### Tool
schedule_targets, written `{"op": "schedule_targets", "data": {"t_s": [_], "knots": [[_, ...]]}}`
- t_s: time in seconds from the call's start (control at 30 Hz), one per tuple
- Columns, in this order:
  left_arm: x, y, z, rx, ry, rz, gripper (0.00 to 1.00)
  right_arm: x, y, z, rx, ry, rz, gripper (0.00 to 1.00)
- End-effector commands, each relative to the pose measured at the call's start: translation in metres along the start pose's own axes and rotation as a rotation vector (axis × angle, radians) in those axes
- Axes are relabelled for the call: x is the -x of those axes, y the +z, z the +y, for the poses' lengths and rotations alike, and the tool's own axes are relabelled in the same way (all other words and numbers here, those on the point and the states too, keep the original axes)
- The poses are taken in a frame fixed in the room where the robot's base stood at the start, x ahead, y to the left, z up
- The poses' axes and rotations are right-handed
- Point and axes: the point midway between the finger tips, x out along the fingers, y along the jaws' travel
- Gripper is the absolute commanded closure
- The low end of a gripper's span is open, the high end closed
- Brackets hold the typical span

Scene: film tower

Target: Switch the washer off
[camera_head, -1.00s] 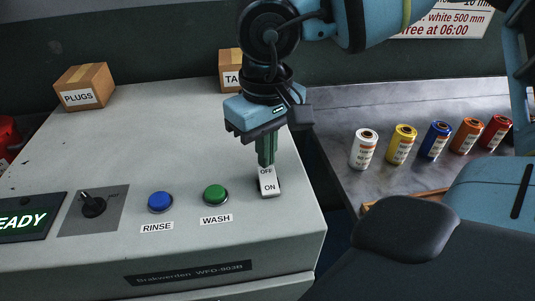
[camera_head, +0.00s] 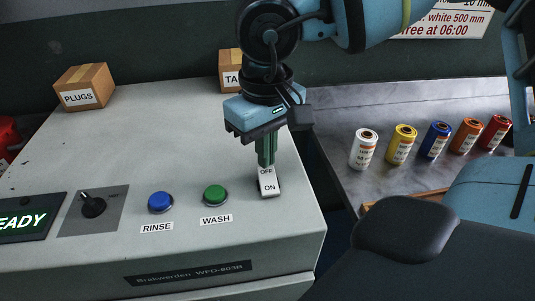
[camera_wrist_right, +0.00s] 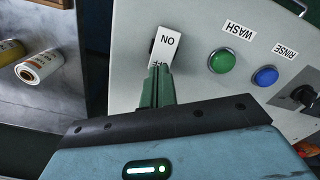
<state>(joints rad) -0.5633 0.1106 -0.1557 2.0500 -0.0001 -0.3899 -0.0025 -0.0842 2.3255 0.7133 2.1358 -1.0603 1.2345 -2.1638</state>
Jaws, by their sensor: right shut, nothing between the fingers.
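The washer (camera_head: 110,180) is a pale grey machine with a panel along its front. Its white rocker switch (camera_head: 269,188), marked OFF at the far end and ON at the near end, is at the panel's right. My right gripper (camera_head: 266,162) is shut and empty, its green fingertips pointing down at the OFF end. In the right wrist view the fingertips (camera_wrist_right: 158,75) partly cover the OFF lettering of the switch (camera_wrist_right: 167,43). They look to be at the switch's surface, but I cannot tell if they press it. My left gripper is not in view.
A green WASH button (camera_head: 215,194), a blue RINSE button (camera_head: 160,201), a black knob (camera_head: 93,206) and a lit display reading READY (camera_head: 22,220) line the panel. Boxes (camera_head: 84,86) stand behind. Several film canisters (camera_head: 437,139) stand on the metal bench at right.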

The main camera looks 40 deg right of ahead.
Motion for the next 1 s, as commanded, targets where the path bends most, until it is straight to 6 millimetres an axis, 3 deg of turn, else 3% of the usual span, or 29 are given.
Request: {"op": "schedule_targets", "data": {"t_s": [1.0], "knots": [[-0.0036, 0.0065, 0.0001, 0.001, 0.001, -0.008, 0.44, -0.0076, -0.0001, 0.0001, 0.0, 0.0, -0.001, 1.0]]}}
